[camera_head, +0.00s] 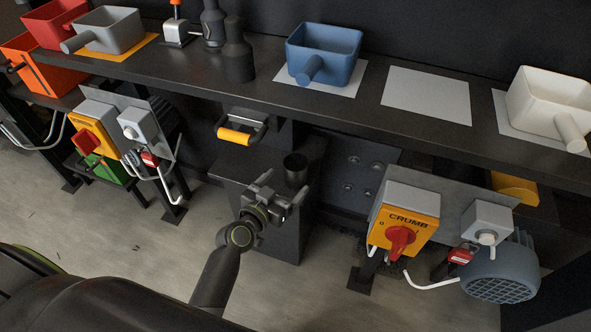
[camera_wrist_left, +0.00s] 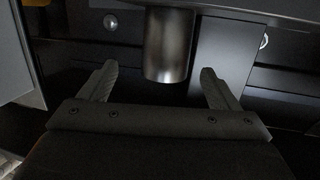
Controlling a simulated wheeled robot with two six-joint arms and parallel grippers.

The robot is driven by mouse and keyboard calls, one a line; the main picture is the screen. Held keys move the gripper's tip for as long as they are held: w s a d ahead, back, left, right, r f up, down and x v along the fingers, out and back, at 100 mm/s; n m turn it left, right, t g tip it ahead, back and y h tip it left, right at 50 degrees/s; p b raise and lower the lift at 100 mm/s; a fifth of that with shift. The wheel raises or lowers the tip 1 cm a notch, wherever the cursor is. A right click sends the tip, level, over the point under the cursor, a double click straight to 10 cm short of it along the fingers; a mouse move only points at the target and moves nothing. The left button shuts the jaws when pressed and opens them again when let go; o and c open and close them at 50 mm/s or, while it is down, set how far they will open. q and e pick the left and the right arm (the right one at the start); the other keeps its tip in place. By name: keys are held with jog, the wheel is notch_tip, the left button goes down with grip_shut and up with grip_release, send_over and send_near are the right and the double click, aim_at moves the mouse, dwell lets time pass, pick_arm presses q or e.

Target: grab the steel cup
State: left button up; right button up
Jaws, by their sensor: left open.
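The steel cup (camera_head: 295,170) is a small dark cylinder with an open top, standing on the dark cabinet top below the long shelf. My left gripper (camera_head: 284,185) is open just in front of the cup, with its fingers pointing towards it. In the left wrist view the cup (camera_wrist_left: 168,45) shows as a shiny dark cylinder beyond the fingertips (camera_wrist_left: 158,70), roughly midway between them and not held. Part of the cup's lower side is hidden by the gripper in the head view. My right gripper is not in view.
A yellow-handled bracket (camera_head: 234,137) is left of the cup. The dark shelf (camera_head: 420,135) runs above and behind, carrying a blue scoop bin (camera_head: 325,45) and others. A yellow CRUMB switch box (camera_head: 405,220) is to the right.

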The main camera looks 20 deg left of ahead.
aim_at(292, 177)
pick_arm(q)
jog(key=x, duration=0.3)
jog(key=shift+w, duration=0.35)
jog(key=x, duration=0.4)
jog(key=shift+w+a+r+p, duration=0.2)
jog(key=shift+w+p, duration=0.15)
jog(key=shift+w, duration=0.05)
jog(key=shift+w+d, duration=0.1)
jog(key=shift+w, duration=0.2)
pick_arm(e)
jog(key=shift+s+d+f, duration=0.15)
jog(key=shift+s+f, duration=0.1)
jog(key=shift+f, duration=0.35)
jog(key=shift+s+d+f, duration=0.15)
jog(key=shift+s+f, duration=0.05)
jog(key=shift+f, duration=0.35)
pick_arm(q)
jog(key=c, duration=1.1)
jog(key=shift+s+r, duration=0.1)
jog(key=shift+r, duration=0.05)
